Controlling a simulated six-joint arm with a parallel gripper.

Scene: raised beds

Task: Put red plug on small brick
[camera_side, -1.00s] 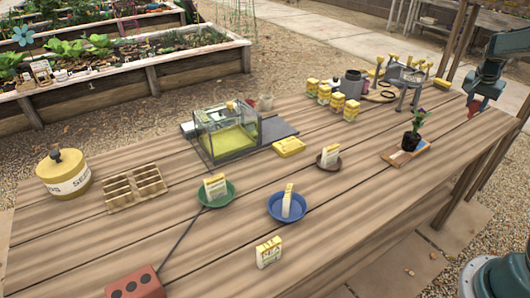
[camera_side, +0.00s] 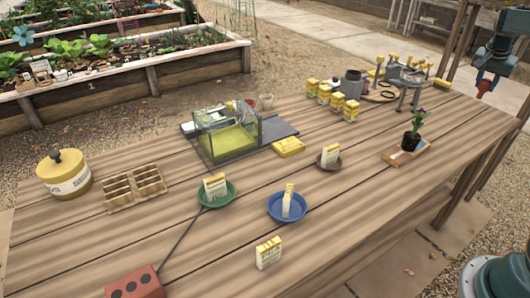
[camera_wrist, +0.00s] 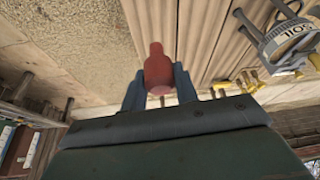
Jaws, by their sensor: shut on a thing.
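My gripper (camera_side: 484,90) is at the far right end of the table in the side view, raised. It is shut on the red plug (camera_side: 485,85). In the wrist view the red plug (camera_wrist: 158,66) stands between the two dark fingers, its narrower end pointing away from my gripper (camera_wrist: 159,88). A red brick (camera_side: 134,283) with dark round holes lies at the near left edge of the table in the side view, partly cut off by the frame. It is far from my gripper, across the table's length. The brick is not seen in the wrist view.
Between them stand a blue bowl (camera_side: 287,214), a green dish (camera_side: 229,201) and a brown saucer (camera_side: 339,166), each with a packet. A lone packet (camera_side: 268,253) stands near the front. A glass tank (camera_side: 228,135), seed tin (camera_side: 66,187), tray (camera_side: 117,203) and potted plant (camera_side: 409,141) also stand here.

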